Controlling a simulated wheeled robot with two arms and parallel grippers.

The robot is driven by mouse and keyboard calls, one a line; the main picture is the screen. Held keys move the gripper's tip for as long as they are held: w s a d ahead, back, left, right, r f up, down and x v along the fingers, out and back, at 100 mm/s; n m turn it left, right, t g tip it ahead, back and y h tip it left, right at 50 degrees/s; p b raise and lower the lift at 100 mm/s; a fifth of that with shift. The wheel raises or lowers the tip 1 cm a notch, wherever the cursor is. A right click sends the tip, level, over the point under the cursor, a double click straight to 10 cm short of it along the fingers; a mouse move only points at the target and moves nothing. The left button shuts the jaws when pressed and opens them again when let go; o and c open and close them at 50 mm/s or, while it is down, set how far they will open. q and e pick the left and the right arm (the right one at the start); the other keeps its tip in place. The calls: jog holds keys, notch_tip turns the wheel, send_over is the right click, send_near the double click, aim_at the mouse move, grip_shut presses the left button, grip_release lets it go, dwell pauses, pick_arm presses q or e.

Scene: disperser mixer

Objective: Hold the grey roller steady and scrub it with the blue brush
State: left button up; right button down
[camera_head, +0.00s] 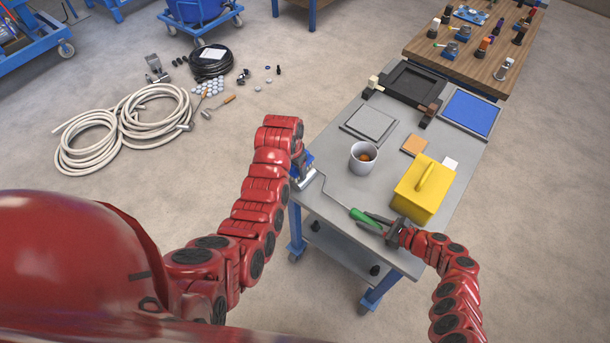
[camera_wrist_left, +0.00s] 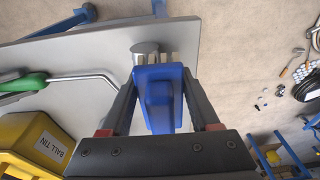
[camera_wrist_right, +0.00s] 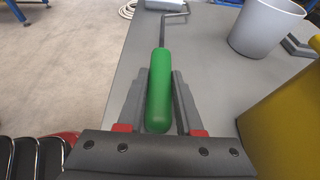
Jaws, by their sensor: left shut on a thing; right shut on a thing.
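My left gripper (camera_head: 300,168) is shut on the blue brush (camera_wrist_left: 160,98) at the table's left edge; a little of its blue (camera_head: 308,158) shows in the head view. My right gripper (camera_wrist_right: 159,112) is shut on the green handle (camera_wrist_right: 160,88) of the roller, over the table's near edge. The handle's bent metal rod (camera_head: 334,197) runs toward the left gripper. The grey roller (camera_head: 305,181) is at its end, right beside the brush. In the left wrist view the roller (camera_wrist_left: 145,50) lies just beyond the brush; the arm partly hides the contact, so I cannot tell if they touch.
A grey cup (camera_head: 363,158) with something orange inside and a yellow box (camera_head: 424,190) labelled BALL TIN stand on the grey table (camera_head: 335,180). Flat pads, a black tray (camera_head: 410,84) and a blue panel (camera_head: 470,112) lie farther back. Coiled hoses (camera_head: 90,140) lie on the floor at left.

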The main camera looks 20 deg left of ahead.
pick_arm(q)
jog(key=shift+f, duration=0.7)
dwell(0.3)
jog(key=shift+s+r, duration=0.1)
jog(key=shift+s, duration=2.1)
jog(key=shift+f, duration=0.2)
jog(key=shift+w, duration=1.65)
jog(key=shift+w+a, duration=0.15)
jog(key=shift+w, duration=0.35)
